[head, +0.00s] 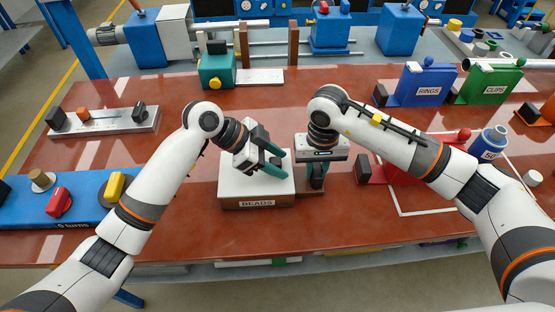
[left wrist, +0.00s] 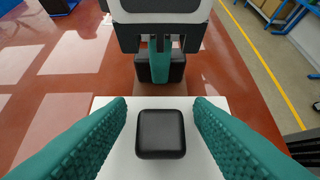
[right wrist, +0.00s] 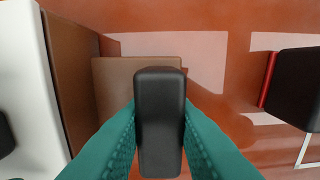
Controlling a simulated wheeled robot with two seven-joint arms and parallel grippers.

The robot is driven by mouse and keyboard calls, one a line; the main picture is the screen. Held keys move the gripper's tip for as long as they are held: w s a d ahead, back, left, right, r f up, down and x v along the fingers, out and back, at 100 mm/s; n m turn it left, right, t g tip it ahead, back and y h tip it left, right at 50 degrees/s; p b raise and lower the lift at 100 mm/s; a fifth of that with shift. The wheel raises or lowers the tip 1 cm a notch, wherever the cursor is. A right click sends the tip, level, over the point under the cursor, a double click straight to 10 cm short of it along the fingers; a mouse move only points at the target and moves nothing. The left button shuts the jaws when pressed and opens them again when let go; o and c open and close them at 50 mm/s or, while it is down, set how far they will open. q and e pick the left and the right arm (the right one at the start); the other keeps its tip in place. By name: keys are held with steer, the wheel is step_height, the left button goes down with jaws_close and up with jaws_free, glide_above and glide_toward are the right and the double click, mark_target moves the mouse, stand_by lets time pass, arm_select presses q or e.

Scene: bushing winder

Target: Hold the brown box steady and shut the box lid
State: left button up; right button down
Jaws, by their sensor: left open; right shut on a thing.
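The brown box (head: 232,203), labelled BEADS, stands at the table's front middle. Its white lid (head: 238,181) lies over the top; I cannot tell whether it is fully seated. In the left wrist view the lid (left wrist: 120,165) carries a black knob (left wrist: 161,134). My left gripper (head: 278,161) is open above the lid, its fingers (left wrist: 161,125) on either side of the knob with gaps. My right gripper (head: 316,182) is shut on a black handle (right wrist: 159,120) at the box's right side. The box wall (right wrist: 72,75) shows beside it.
Blue RINGS (head: 425,85) and green CLIPS (head: 487,82) bins stand at the back right. A teal device (head: 217,70) is behind the box.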

arm_select(q)
steer(key=v, duration=1.1)
steer(key=shift+a+r, duration=0.2)
arm_select(e)
steer(key=c, duration=1.1)
jaws_free()
